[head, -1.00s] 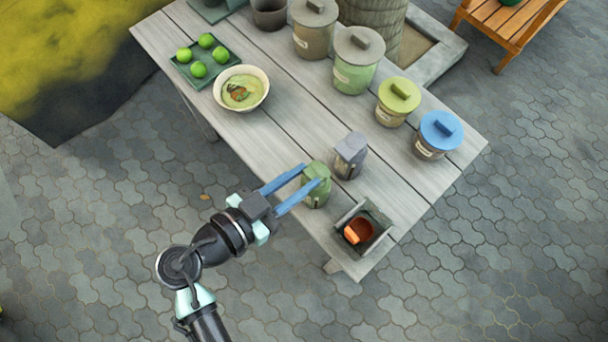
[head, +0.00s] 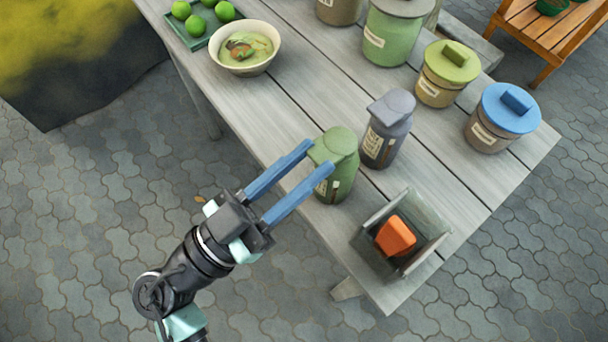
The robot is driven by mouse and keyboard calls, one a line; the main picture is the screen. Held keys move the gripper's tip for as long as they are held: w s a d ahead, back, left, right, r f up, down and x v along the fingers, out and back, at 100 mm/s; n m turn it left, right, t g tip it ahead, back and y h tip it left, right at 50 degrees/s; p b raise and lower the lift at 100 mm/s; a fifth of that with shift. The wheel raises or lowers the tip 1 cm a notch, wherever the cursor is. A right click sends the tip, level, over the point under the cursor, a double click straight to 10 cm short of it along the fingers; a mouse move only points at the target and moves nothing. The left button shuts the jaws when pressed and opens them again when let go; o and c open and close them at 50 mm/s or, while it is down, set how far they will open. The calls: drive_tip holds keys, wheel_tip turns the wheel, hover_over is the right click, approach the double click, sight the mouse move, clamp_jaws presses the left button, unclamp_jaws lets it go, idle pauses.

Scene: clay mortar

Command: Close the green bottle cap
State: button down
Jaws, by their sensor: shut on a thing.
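The green bottle (head: 344,181) stands upright near the front edge of the wooden table, with its green cap (head: 340,142) on top. I cannot tell how tightly the cap sits. My gripper (head: 320,156) reaches in from the lower left. Its two blue fingers are at the upper part of the bottle, one on the far side and one on the near side, shut on the bottle near its cap. The finger tips partly cover the cap's left edge.
A grey bottle (head: 386,135) stands close right of the green one. An open box (head: 436,226) with an orange piece (head: 395,236) is at the table corner. Lidded jars (head: 447,72), a bowl (head: 268,59) and a tray (head: 200,36) of limes stand farther back.

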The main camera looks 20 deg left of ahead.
drive_tip(key=f+b, duration=0.1)
drive_tip(key=b, duration=0.1)
drive_tip(key=shift+f+t+b, duration=0.2)
drive_tip(key=shift+t+b, duration=0.1)
drive_tip(key=shift+r+t+h+b, duration=0.1)
drive_tip(key=shift+t+h+b, duration=0.2)
drive_tip(key=shift+h+b, duration=0.15)
drive_tip(key=c, duration=0.6)
unclamp_jaws()
drive_tip(key=shift+r, duration=0.1)
drive_tip(key=shift+c, duration=0.2)
drive_tip(key=b+v, duration=0.1)
drive_tip(key=v, duration=1.2)
